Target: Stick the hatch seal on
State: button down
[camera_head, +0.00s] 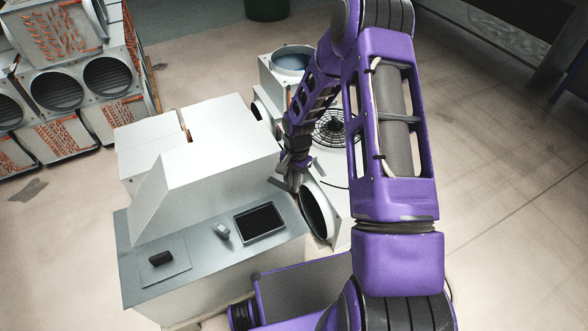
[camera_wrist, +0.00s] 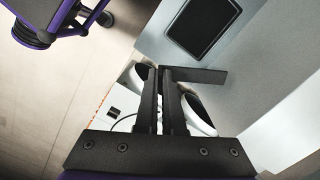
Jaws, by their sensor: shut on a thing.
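My gripper (camera_head: 293,182) is over the right edge of the machine's grey top, close to a white round duct opening (camera_head: 317,208). In the wrist view my gripper's two dark fingers (camera_wrist: 161,72) are close together. A flat dark strip (camera_wrist: 207,77) sticks out to the right from between their tips; it looks like the seal, held in the jaws. I cannot tell which part is the hatch; a square panel (camera_head: 175,271) with a small black block (camera_head: 161,258) lies on the grey top.
A black framed rectangle (camera_head: 260,222) and a small pale object (camera_head: 222,230) are on the grey top. White housings (camera_head: 205,172) rise behind it. A round fan grille (camera_head: 336,127) is behind my gripper. Coil units (camera_head: 60,85) stand at left. Open floor (camera_head: 500,200) lies at right.

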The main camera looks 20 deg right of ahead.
notch_tip(320, 180, down, 10)
jog(key=m, duration=0.6)
jog(key=shift+s+y+p, duration=0.2)
jog(key=shift+y+p, duration=0.1)
jog(key=shift+a+f+b, duration=0.1)
jog(key=shift+f+b, duration=0.15)
jog(key=shift+b, duration=0.15)
notch_tip(320, 180, down, 6)
jog(key=b, duration=0.5)
jog(key=shift+f+b, duration=0.5)
jog(key=shift+b, duration=0.15)
dwell(0.3)
jog(key=c, duration=1)
grip_release()
jog(key=shift+o, duration=0.2)
